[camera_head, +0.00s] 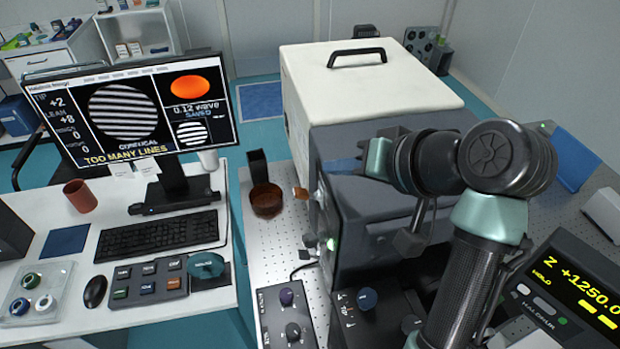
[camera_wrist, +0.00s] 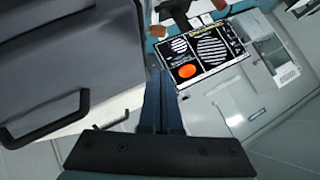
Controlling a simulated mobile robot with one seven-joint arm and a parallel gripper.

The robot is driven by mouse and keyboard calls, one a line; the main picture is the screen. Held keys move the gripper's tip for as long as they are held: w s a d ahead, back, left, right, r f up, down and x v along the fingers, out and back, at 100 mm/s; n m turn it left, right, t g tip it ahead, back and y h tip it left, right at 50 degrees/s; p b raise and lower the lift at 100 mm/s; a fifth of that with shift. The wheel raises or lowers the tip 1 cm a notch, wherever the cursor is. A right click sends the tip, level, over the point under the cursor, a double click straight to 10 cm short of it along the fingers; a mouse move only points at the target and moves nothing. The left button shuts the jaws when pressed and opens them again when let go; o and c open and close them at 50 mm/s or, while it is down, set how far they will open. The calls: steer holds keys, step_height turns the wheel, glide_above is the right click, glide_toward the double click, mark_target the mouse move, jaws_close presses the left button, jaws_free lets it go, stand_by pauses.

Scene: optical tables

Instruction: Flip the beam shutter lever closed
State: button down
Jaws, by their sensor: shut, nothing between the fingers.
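A small orange-brown tab (camera_head: 300,193) sticks out from the left side of the dark grey instrument housing (camera_head: 330,215). It looks like the shutter lever, but its exact position is too small to read. A small orange-brown piece (camera_wrist: 157,31) just beyond my fingertips in the wrist view looks like the same tab. My gripper (camera_wrist: 160,75) is shut and empty, its dark fingers together and pointing toward the tab's side of the housing. No contact with the tab is visible. In the head view my wrist hides most of the gripper.
A monitor (camera_head: 130,110) and keyboard (camera_head: 158,235) are on the left desk. A control box with knobs (camera_head: 285,315) sits in front.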

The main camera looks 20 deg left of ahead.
mark_target(301, 193)
steer(key=a+f+p, duration=0.2)
steer(key=a+f, duration=0.2)
steer(key=f, duration=0.2)
steer(key=shift+w+a+f, duration=0.15)
steer(key=shift+w+a, duration=0.2)
steer(key=shift+a, duration=0.05)
steer(key=shift+w+f, duration=0.1)
steer(key=shift+a, duration=0.1)
